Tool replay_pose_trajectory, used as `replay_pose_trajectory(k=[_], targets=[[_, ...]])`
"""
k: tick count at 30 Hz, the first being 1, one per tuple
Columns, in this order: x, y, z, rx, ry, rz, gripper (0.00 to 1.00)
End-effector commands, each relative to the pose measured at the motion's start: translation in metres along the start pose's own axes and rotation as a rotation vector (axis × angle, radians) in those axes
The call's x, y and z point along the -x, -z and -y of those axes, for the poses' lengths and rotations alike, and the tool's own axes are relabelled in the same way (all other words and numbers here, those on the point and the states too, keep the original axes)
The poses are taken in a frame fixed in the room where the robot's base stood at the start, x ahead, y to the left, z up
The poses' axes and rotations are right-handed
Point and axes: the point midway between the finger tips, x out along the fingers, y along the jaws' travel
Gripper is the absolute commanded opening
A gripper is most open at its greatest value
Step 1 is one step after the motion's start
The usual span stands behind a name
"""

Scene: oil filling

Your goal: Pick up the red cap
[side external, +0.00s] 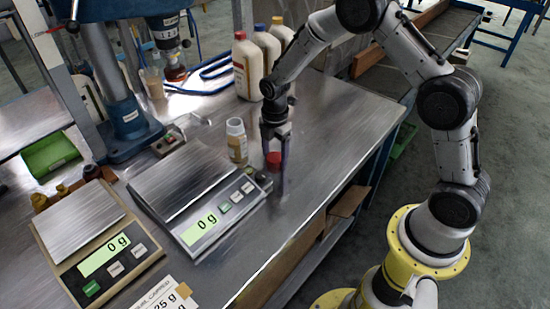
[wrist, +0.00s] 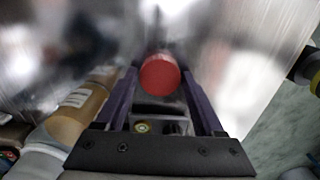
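The red cap (side external: 273,160) shows between the fingers of my gripper (side external: 276,168), low over the steel table. In the wrist view, the red cap (wrist: 160,75) looks round and sits between the two dark fingertips of my gripper (wrist: 160,78). The fingers are apart with the cap nearly filling the space between them. I cannot tell whether they press on it. The cap's underside, and whether it touches the table, are not clear.
Large white bottles (side external: 247,68) stand behind. The steel table (side external: 325,115) is clear to the right of my gripper up to its edge.

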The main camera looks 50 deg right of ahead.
Motion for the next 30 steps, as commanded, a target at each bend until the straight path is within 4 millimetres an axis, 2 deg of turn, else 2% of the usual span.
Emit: replay_pose_trajectory(k=[1, 9, 20, 23, 27, 30], targets=[[0.0, 0.0, 0.0, 0.0, 0.0, 0.0, 0.59], [0.0, 0.0, 0.0, 0.0, 0.0, 0.0, 0.11], [0.005, 0.0, -0.001, 0.0, -0.003, 0.0, 0.1], [0.013, 0.0, -0.001, 0.0, -0.003, 0.0, 0.1], [0.034, 0.0, -0.001, 0.0, -0.005, 0.0, 0.1], [0.051, 0.0, 0.016, 0.0, -0.004, 0.0, 0.1]])
